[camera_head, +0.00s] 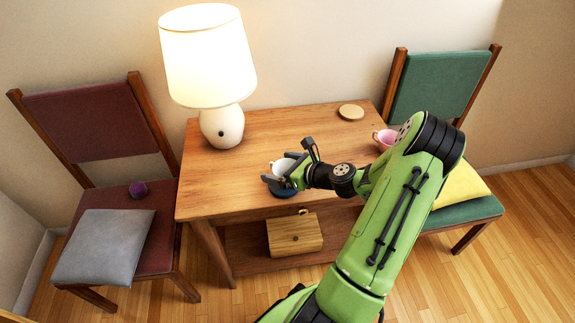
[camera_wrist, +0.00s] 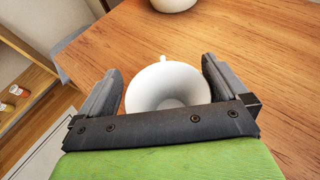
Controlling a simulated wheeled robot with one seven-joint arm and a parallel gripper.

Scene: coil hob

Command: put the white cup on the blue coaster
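The white cup (camera_head: 282,166) is at the front middle of the wooden table. In the wrist view the cup (camera_wrist: 168,85) lies between my two fingers, mouth towards the camera, its small handle pointing away. My gripper (camera_head: 285,175) is around it with the fingers wide apart. In the wrist view my gripper (camera_wrist: 162,75) shows narrow gaps beside the cup. The blue coaster (camera_head: 285,192) shows just below the cup and partly behind my gripper. Whether the cup touches it is hidden.
A lit lamp (camera_head: 222,127) stands at the table's back left. A pink cup (camera_head: 384,138) is at the right by my arm, and a tan round coaster (camera_head: 351,112) lies at the back. A wooden box (camera_head: 295,236) sits on the lower shelf. Chairs flank the table.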

